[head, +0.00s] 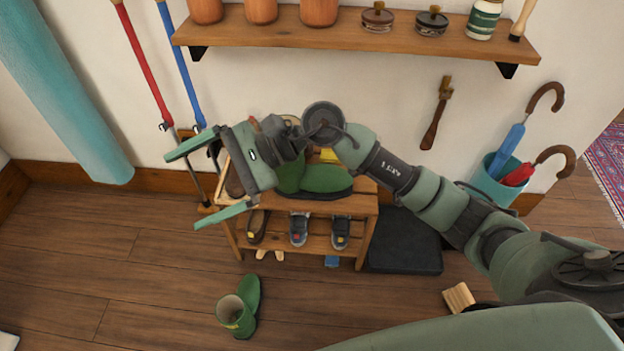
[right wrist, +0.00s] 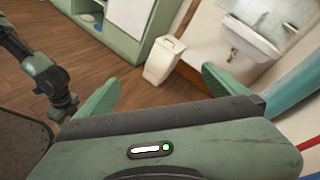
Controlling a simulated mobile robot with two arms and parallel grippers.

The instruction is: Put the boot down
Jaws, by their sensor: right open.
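A green boot (head: 249,292) stands on the wooden floor in front of the shoe rack, its opening facing up. Another green boot (head: 325,178) is on top of the wooden shoe rack (head: 367,208), partly hidden behind my right arm. My right gripper (head: 181,190) is open and empty, above the left end of the rack and pointing left, apart from both boots. Its two spread fingers also show in the right wrist view (right wrist: 160,95), with nothing between them.
Several shoes (head: 299,228) sit on the rack's lower shelf. A wall shelf (head: 350,40) with pots and jars hangs above. A teal umbrella bin (head: 490,187) stands at right, and red and blue poles (head: 182,65) lean at left. The left floor is mostly clear.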

